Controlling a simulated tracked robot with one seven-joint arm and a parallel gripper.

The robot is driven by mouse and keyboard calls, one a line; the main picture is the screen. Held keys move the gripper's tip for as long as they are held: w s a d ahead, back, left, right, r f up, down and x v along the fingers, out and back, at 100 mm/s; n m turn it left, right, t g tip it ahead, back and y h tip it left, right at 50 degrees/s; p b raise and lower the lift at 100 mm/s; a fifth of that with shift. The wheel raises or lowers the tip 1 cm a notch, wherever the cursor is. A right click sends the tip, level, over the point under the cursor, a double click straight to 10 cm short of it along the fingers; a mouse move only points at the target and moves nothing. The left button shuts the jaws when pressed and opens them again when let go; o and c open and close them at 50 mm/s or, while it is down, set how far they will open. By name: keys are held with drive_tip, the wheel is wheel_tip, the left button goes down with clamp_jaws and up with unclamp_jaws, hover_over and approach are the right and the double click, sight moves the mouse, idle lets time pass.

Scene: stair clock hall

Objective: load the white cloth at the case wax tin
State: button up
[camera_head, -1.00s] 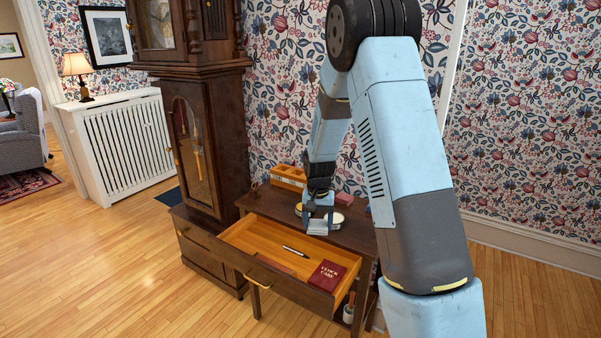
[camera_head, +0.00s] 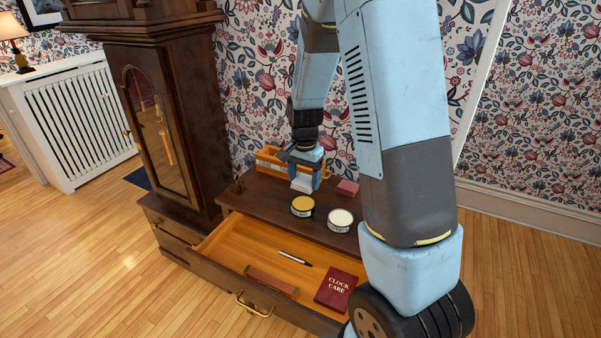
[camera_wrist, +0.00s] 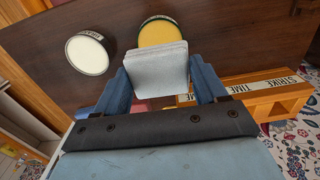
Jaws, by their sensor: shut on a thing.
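My gripper (camera_head: 304,168) is shut on the white cloth (camera_head: 301,184), a folded pale pad, and holds it over the back of the dark table. In the wrist view the cloth (camera_wrist: 157,70) sits between the two blue fingers. Two round tins stand on the tabletop: one with yellow contents (camera_head: 302,206) and one with cream-white contents (camera_head: 340,220). In the wrist view the cloth overlaps the near edge of the yellow tin (camera_wrist: 158,31), and the white tin (camera_wrist: 88,53) is to its left. I cannot read which tin is the case wax.
An orange wooden box (camera_head: 268,158) stands behind the cloth, labelled STRIKE and TIME in the wrist view. A pink block (camera_head: 347,188) lies to the right. The open drawer (camera_head: 216,232) holds a pen (camera_head: 295,258), a brown bar and a red CLOCK CARE book (camera_head: 336,288). A tall clock case (camera_head: 180,90) rises left.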

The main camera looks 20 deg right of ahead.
sight(303, 203)
drive_tip(key=shift+a+f, duration=0.15)
drive_tip(key=shift+f, duration=2.6)
drive_tip(key=shift+s+f, duration=0.1)
drive_tip(key=shift+f, duration=0.4)
idle(0.3)
drive_tip(key=shift+r, duration=3.5)
